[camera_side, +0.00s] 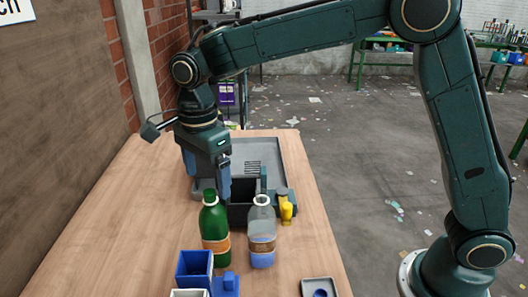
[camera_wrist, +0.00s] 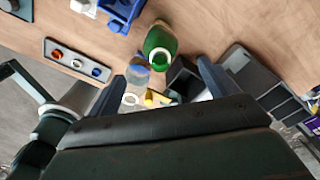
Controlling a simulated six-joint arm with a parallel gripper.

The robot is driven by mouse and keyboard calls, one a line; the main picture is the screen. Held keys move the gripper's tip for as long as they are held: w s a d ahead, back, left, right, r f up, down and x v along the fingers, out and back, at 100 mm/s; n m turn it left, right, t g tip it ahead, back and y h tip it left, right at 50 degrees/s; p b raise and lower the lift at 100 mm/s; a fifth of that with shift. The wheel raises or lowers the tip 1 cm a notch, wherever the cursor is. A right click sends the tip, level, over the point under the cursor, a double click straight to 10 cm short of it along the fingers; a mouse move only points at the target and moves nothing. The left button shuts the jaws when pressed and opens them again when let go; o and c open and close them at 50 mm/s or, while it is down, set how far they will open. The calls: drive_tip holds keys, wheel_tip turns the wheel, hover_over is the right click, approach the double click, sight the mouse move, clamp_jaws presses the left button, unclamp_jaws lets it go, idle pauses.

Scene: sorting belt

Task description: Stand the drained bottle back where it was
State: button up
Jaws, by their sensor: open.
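A green bottle (camera_side: 215,225) with an orange label stands upright on the table; its top shows in the wrist view (camera_wrist: 160,40). A clear bottle (camera_side: 262,228), also labelled, stands upright to its right with blue in its lower part; it shows in the wrist view too (camera_wrist: 137,74). The green glass hides any contents. Both bottles look uncapped. My gripper (camera_side: 208,182) is open and empty, above and behind the green bottle in the side view. Its fingers (camera_wrist: 157,76) touch neither bottle as far as I can see.
A dark open box (camera_side: 241,190) stands behind the bottles, with a yellow part (camera_side: 287,210) at its right. A grey tray (camera_side: 285,147) lies farther back. Blue bins (camera_side: 195,268) stand in front. A small tray (camera_wrist: 52,58) holds several caps. Bare wood lies left of the bottles.

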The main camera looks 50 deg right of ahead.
drive_tip(key=shift+r, duration=1.2)
drive_tip(key=shift+s+d+r, duration=0.15)
drive_tip(key=shift+d, duration=0.1)
drive_tip(key=s+d+r+n+t, duration=0.3)
drive_tip(key=s+d+r+n, duration=0.45)
drive_tip(key=s+d, duration=0.4)
drive_tip(key=s+d+f+n+t, duration=0.1)
drive_tip(key=s+d+f+n, duration=0.1)
drive_tip(key=s+d+n, duration=0.2)
drive_tip(key=s+d+f+n+t, duration=0.1)
drive_tip(key=s+d+n, duration=0.3)
drive_tip(key=s, duration=0.6)
drive_tip(key=shift+s+f+n+t, duration=0.15)
drive_tip(key=shift+f+n+t, duration=0.3)
drive_tip(key=shift+n, duration=0.8)
drive_tip(key=shift+f, duration=0.1)
